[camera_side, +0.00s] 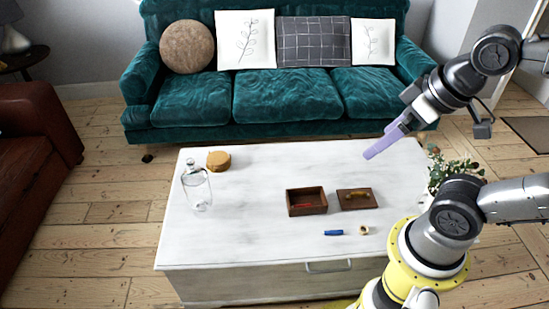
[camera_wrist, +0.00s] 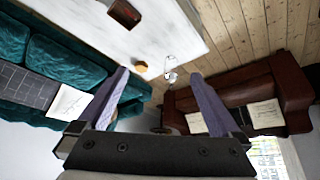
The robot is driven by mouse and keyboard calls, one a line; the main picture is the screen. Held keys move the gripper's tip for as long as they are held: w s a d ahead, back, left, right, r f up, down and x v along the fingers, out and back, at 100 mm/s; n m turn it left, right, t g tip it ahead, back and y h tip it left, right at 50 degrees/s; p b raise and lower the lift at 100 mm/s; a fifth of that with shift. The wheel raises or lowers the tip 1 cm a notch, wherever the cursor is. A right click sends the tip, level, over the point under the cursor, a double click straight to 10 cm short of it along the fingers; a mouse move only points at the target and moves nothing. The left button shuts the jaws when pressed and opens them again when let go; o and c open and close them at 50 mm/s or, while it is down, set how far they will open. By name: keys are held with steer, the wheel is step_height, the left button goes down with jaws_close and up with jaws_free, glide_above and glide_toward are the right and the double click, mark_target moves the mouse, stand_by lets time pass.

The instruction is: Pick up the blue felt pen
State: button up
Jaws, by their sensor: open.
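The blue felt pen (camera_side: 334,233) lies flat on the white table (camera_side: 245,235), near its front edge, in the side view. It cannot be made out in the wrist view. My gripper (camera_side: 368,155) is above the right back part of the table, well up and back from the pen. In the wrist view its two purple fingers stand wide apart with nothing between them, so my gripper (camera_wrist: 160,90) is open and empty.
An open wooden box (camera_side: 306,210) with a red thing inside, a wooden lid (camera_side: 357,200) and a small round item (camera_side: 364,230) are near the pen. A glass bottle (camera_side: 197,190) and a round wooden item (camera_side: 218,161) stand at left. A plant (camera_side: 452,174) is at right.

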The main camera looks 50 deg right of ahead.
steer(key=c, duration=0.7)
